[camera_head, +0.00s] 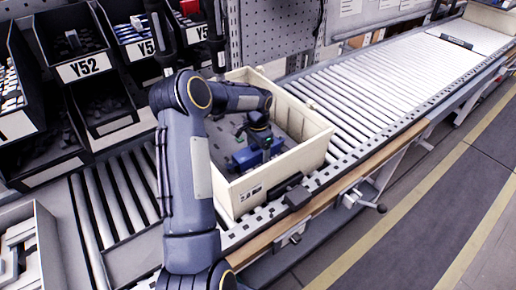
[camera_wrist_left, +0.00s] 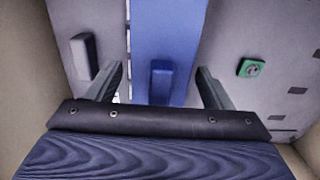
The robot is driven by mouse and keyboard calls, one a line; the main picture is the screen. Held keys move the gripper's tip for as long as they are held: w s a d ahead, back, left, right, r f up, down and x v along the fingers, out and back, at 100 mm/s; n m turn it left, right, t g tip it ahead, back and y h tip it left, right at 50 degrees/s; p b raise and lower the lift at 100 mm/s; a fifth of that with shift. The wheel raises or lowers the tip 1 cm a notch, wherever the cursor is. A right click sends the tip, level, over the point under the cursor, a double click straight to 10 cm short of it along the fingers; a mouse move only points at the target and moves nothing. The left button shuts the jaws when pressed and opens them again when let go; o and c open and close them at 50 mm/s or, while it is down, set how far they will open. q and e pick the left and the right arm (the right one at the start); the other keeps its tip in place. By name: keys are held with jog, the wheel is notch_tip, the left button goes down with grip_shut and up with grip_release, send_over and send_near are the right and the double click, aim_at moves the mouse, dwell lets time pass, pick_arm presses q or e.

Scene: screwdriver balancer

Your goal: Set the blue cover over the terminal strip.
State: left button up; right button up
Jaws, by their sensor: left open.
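The blue cover (camera_head: 255,152) is inside the pale crate, below my left gripper (camera_head: 262,138). In the left wrist view, the blue cover (camera_wrist_left: 168,35) runs as a broad band away from the camera, with a raised blue tab on it. My left gripper (camera_wrist_left: 158,84) is open, with one finger to each side of the cover and the tab between them. I cannot tell whether the fingers touch it. A thin light strip shows along the cover's left edge; I cannot make out the terminal strip. My right gripper is out of view.
The crate (camera_head: 282,170) stands on the roller conveyor (camera_head: 365,88), and its walls rise close around my left wrist. A green button (camera_wrist_left: 251,68) sits on the grey panel to the right. Black bins (camera_head: 95,95) stand at the left. The conveyor beyond the crate is mostly clear.

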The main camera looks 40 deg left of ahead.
pick_arm(q)
notch_tip(320, 180, up, 7)
jog(key=shift+r+b, duration=0.2)
jog(key=shift+b, duration=0.1)
jog(key=shift+r, duration=0.2)
dwell(0.3)
